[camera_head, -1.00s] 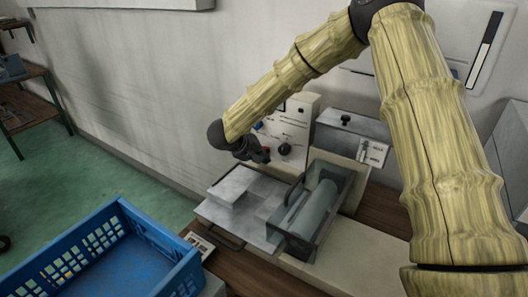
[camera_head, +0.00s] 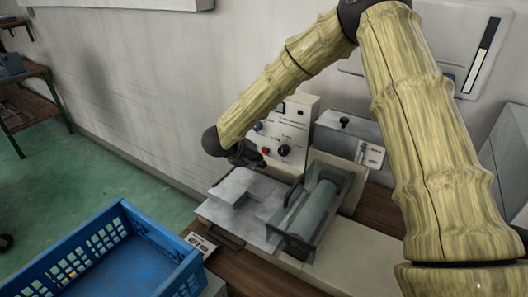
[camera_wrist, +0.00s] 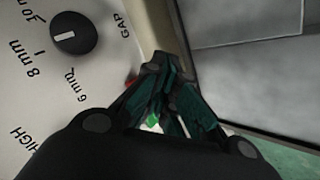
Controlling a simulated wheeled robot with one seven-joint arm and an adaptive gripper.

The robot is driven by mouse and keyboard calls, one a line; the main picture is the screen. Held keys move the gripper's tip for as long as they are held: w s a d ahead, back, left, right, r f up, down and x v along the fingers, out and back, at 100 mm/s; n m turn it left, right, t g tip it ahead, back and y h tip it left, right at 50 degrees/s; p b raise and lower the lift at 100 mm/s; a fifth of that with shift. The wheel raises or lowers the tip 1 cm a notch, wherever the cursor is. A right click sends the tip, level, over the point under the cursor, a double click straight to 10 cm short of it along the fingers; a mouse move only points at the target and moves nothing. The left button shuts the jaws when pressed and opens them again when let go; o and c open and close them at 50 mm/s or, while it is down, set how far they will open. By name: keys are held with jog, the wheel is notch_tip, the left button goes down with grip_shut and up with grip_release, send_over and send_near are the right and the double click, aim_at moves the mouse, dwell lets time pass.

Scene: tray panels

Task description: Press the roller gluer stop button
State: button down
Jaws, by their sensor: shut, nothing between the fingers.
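The roller gluer's control panel (camera_head: 288,125) is a white upright box behind the machine. A red button (camera_head: 265,151) shows low on its face, left of a black knob. The red button also shows in the wrist view (camera_wrist: 130,82) as a small patch, mostly hidden behind my fingers. My gripper (camera_head: 261,164) is shut and empty, just below and in front of the red button. In the wrist view its fingertips (camera_wrist: 165,62) are together near the panel's edge. I cannot tell whether they touch the panel. A green spot (camera_wrist: 152,121) shows between the fingers.
The black gap knob (camera_wrist: 73,34) lies beside my fingers. A blue knob (camera_head: 258,127) is higher on the panel. The roller (camera_head: 312,208) sits in its frame in front, with a grey plate (camera_head: 215,212) to its left. A blue crate (camera_head: 150,232) stands front left.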

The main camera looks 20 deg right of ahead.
jog(key=shift+s+a+p, duration=0.6)
jog(key=shift+s+a, duration=0.1)
jog(key=shift+a, duration=0.2)
jog(key=shift+s+a+p, duration=0.6)
jog(key=shift+s+a, duration=0.05)
jog(key=shift+a, duration=0.2)
